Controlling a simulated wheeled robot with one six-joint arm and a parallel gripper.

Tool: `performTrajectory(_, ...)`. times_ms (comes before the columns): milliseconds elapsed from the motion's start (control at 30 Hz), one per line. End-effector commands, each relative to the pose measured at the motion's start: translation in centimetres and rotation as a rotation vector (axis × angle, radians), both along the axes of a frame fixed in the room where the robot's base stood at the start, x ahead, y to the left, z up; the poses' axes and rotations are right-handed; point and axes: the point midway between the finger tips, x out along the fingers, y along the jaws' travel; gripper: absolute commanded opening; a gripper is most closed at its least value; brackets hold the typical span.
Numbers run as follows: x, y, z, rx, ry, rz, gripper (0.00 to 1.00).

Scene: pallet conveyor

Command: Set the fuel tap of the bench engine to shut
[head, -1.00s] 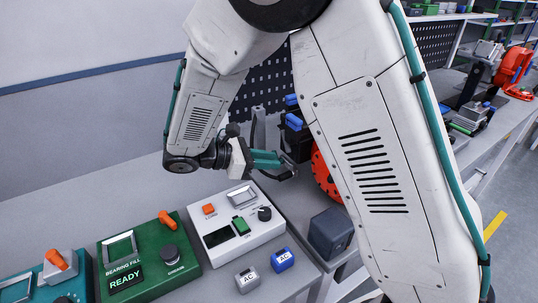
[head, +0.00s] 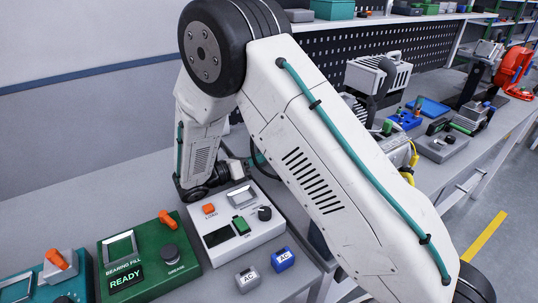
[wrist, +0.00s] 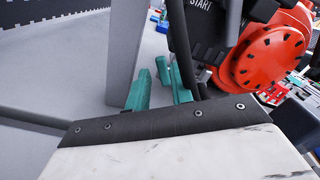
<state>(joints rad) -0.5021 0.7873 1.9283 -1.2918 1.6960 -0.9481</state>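The bench engine shows in the wrist view, with a round orange-red slotted cover (wrist: 270,58) at the right and a dark part marked START (wrist: 203,35) beside it. I cannot make out the fuel tap or its setting. In the head view my arm hides most of the engine. My gripper (wrist: 160,78) shows teal fingers in the wrist view, left of the orange cover, with a gap between them and nothing seen held. A dark bar crosses close to the right finger.
A white control box (head: 262,232), a green bearing-fill box (head: 185,262) reading READY, and two small AC blocks, grey (head: 247,280) and blue (head: 284,260), stand along the bench front. A grey upright (wrist: 126,50) stands close by the fingers. Other equipment (head: 440,140) stands at the right.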

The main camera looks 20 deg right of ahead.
Motion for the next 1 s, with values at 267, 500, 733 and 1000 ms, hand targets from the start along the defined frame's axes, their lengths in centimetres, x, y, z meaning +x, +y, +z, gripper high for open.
performTrajectory(267,0.5,-2.8,0.0,0.001,-0.002,-0.001,0.23)
performTrajectory(500,0.6,-3.0,0.0,0.001,-0.002,-0.001,0.23)
performTrajectory(733,0.5,-2.9,0.0,0.001,-0.002,-0.001,0.0)
performTrajectory(1000,0.9,-2.9,-0.2,-0.021,0.113,0.0,0.0)
